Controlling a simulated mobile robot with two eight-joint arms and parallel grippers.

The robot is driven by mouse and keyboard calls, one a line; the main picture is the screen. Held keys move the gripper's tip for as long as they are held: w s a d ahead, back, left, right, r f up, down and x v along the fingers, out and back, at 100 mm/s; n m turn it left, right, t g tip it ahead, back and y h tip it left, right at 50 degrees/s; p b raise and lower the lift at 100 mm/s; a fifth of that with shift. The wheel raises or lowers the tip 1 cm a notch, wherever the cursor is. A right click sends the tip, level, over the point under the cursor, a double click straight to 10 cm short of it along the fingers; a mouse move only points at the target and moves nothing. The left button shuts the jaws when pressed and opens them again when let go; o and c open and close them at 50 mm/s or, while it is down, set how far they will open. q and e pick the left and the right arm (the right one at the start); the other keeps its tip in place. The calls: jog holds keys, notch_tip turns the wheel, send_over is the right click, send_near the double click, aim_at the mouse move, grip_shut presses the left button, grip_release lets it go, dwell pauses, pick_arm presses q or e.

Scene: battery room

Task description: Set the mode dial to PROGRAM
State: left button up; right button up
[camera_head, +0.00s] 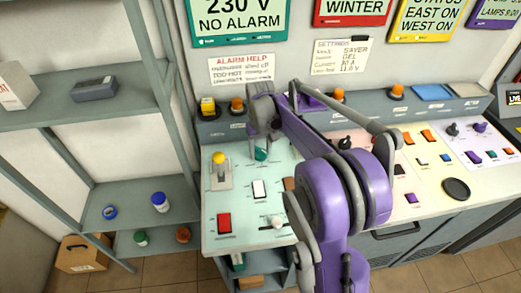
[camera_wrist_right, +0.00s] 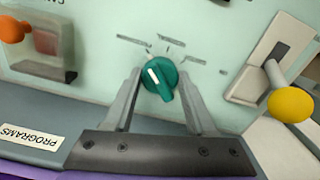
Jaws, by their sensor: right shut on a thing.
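The mode dial (camera_wrist_right: 159,75) is a round green knob with a white pointer mark, on the pale green panel. In the right wrist view its mark sits on the knob's left half and slants up-left. Small printed labels and tick lines lie around it, too small to read. My right gripper (camera_wrist_right: 158,82) has its two grey fingers on either side of the knob and is shut on it. In the head view the dial (camera_head: 261,154) shows just below the right gripper (camera_head: 262,140), partly covered by it. My left gripper is not in view.
A yellow-knobbed lever (camera_head: 219,158) stands beside the dial. A "PROGRAMS" label (camera_wrist_right: 29,137) shows in the wrist view. Shelves (camera_head: 80,106) stand at the left.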

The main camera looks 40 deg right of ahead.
aim_at(261, 150)
jog(key=o, duration=1.4)
jog(key=shift+c, duration=0.2)
jog(key=shift+r, duration=0.1)
notch_tip(261, 150, up, 11)
jog(key=shift+p, duration=0.3)
jog(key=shift+s+f, duration=0.1)
jog(key=shift+f, duration=0.15)
